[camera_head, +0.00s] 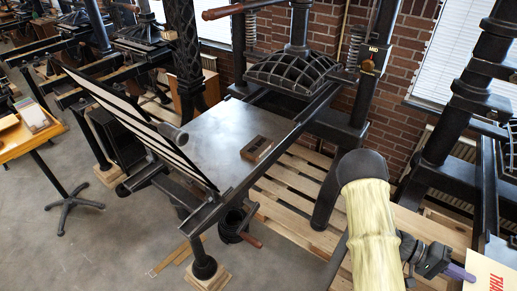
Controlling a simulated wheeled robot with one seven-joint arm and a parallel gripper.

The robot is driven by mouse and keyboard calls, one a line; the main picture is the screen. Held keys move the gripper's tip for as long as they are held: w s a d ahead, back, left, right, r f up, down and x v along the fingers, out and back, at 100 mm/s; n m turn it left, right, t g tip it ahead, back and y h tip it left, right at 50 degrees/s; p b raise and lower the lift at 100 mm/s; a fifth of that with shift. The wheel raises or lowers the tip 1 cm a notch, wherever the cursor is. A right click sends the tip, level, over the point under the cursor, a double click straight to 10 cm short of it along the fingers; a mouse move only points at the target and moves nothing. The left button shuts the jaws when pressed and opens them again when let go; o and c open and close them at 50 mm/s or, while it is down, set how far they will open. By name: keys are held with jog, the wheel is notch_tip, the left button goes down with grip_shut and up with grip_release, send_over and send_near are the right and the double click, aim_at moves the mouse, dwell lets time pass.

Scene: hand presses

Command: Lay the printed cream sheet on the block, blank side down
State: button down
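The cream sheet (483,267) shows at the bottom right corner, cut off by the picture's edge. Its visible face carries red print, so the printed side faces up. My gripper (462,273) is at the sheet's left edge, with a purple finger touching or just over it. I cannot tell whether the fingers are closed on the sheet. The block (257,149), small and brown with a dark recessed top, lies on the grey press bed (215,135) near its right edge. My gripper is well to the right of it and nearer to me.
The hinged frame (140,125) stands raised at the bed's left. The press head (292,70) hangs behind the bed. A black press post (465,100) stands at right. A crank handle (240,230) juts out below the bed. A side table (25,140) is at far left.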

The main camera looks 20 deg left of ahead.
dwell(0.5)
jog(key=w+a+f+n+t+y, duration=0.35)
jog(key=w+a+n+t, duration=0.65)
jog(key=t, duration=0.5)
jog(key=s+a+f+n+t+y, duration=0.3)
jog(key=a+f+n+t+y, duration=0.4)
jog(key=a+f+n+y, duration=0.3)
jog(key=a+f+y, duration=0.1)
jog(key=y, duration=0.3)
jog(key=shift+s+a+f+n, duration=0.3)
jog(key=shift+a+f, duration=0.05)
jog(key=shift+a, duration=0.05)
